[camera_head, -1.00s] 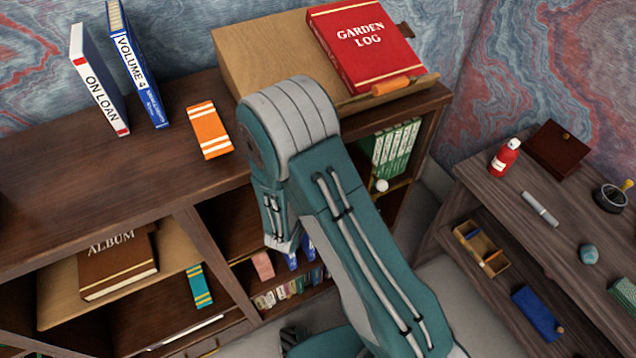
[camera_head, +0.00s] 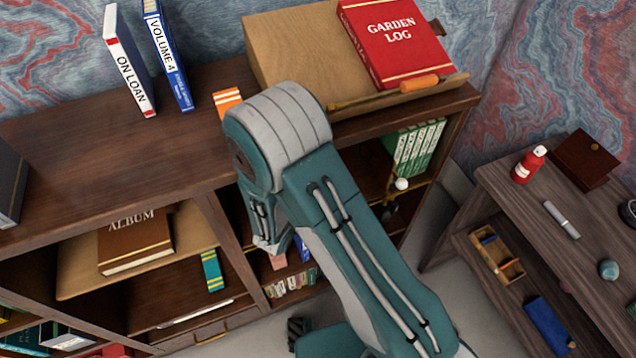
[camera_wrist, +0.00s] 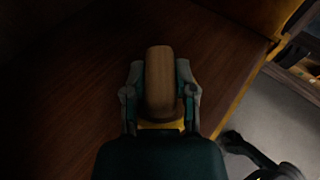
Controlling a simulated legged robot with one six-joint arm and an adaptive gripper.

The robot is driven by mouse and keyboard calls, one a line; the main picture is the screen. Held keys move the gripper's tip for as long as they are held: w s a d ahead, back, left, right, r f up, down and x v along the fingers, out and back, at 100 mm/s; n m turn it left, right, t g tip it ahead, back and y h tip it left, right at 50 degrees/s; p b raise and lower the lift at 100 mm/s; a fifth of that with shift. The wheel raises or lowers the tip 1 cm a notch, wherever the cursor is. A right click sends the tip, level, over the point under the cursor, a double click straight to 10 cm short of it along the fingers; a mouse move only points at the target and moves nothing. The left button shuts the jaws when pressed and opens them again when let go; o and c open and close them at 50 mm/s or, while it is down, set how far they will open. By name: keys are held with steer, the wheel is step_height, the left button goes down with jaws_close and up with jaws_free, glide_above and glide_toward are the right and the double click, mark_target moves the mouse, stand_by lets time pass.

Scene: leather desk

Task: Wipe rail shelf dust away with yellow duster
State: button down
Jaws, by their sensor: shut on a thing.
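In the wrist view my gripper (camera_wrist: 160,100) is shut on the duster, gripping its rounded tan wooden part (camera_wrist: 160,75). A strip of yellow (camera_wrist: 165,125) shows below it, between the fingers. The duster is over a dark brown wooden shelf board (camera_wrist: 75,100); I cannot tell whether it touches it. A yellow rail or edge (camera_wrist: 240,90) runs along the board's right side. No dust can be made out in the dim picture.
Green books (camera_head: 415,148) and a white ball (camera_head: 402,184) are in the bookcase's right bay. The red Garden Log (camera_head: 393,40) lies on a sloped wooden stand (camera_head: 285,50) on top. An orange-striped book (camera_head: 227,98) is close behind my arm. A side desk (camera_head: 530,215) stands right.

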steer(key=shift+s+a, duration=0.15)
steer(key=shift+a, duration=0.25)
steer(key=shift+w+d+r, duration=0.1)
steer(key=shift+w+d, duration=0.2)
steer(key=shift+d, duration=0.6)
steer(key=shift+w+d, duration=0.25)
steer(key=shift+d, duration=0.6)
steer(key=shift+w+d, duration=0.3)
steer(key=shift+d, duration=0.5)
steer(key=shift+w+d, duration=0.25)
steer(key=shift+d, duration=0.55)
steer(key=shift+w+d, duration=0.3)
steer(key=shift+d, duration=0.6)
steer(key=shift+w+d, duration=0.25)
steer(key=shift+d, duration=0.65)
steer(key=shift+w+d+f, duration=0.15)
steer(key=shift+w+d, duration=0.1)
steer(key=shift+d, duration=0.5)
steer(key=shift+w+d+f, duration=0.1)
steer(key=shift+w+d, duration=0.1)
steer(key=shift+d, duration=0.5)
step_height(320, 180, up, 6)
